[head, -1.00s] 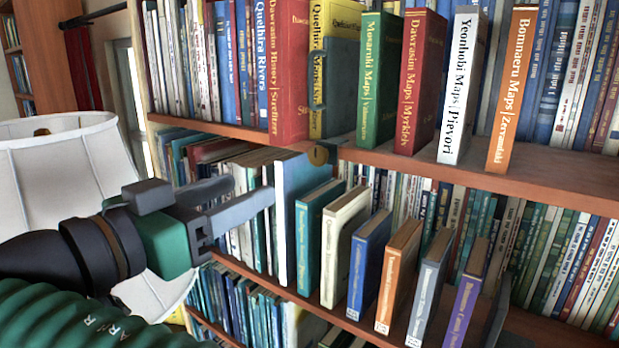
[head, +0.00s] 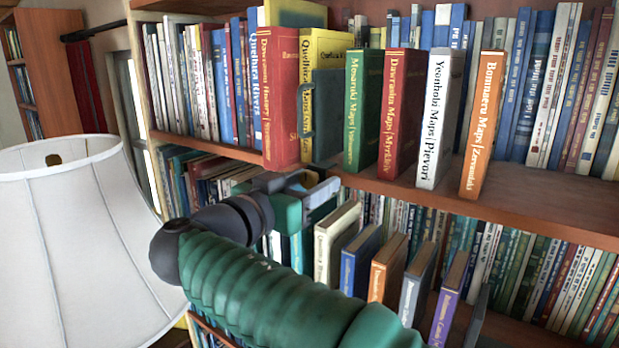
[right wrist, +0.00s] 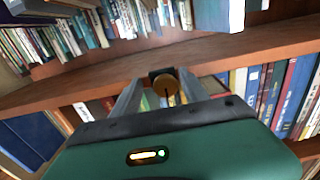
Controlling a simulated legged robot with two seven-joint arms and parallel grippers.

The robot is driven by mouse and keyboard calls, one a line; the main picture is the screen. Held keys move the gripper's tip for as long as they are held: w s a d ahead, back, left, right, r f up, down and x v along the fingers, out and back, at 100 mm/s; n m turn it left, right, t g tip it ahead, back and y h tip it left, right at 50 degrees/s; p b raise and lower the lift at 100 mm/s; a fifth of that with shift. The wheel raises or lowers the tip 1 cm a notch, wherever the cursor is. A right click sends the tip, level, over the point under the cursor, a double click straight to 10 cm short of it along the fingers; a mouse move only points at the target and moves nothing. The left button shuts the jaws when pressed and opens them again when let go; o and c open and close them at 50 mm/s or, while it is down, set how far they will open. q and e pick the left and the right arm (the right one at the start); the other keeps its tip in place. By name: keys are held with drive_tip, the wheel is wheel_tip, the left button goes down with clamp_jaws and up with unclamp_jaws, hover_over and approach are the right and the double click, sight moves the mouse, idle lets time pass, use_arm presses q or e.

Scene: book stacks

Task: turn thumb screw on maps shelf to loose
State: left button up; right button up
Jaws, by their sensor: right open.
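The thumb screw (right wrist: 165,84) is a round brass disc on a dark mount at the shelf's front edge in the right wrist view. My right gripper (right wrist: 168,88) is open, with one finger on each side of the screw; I cannot tell whether they touch it. The screw's setting cannot be read. My left gripper is not in view.
Maps books, among them a green one (head: 364,110) and an orange one (head: 483,125), stand above the edge beside a grey bookend (head: 328,105). Lower books, including a cream one (head: 335,240), stand close to my arm. A white lampshade (head: 75,250) is at left.

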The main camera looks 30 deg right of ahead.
drive_tip(key=shift+s+a, duration=0.15)
drive_tip(key=shift+a, duration=0.15)
drive_tip(key=shift+a+r, duration=0.1)
drive_tip(key=shift+a, duration=0.25)
drive_tip(key=shift+c, duration=1.1)
drive_tip(key=shift+w+a, duration=0.25)
drive_tip(key=shift+a, duration=0.25)
drive_tip(key=c, duration=0.5)
drive_tip(key=shift+c, duration=1.1)
drive_tip(key=shift+s+d, duration=0.1)
clamp_jaws()
drive_tip(key=shift+s+d, duration=0.1)
drive_tip(key=shift+d, duration=0.05)
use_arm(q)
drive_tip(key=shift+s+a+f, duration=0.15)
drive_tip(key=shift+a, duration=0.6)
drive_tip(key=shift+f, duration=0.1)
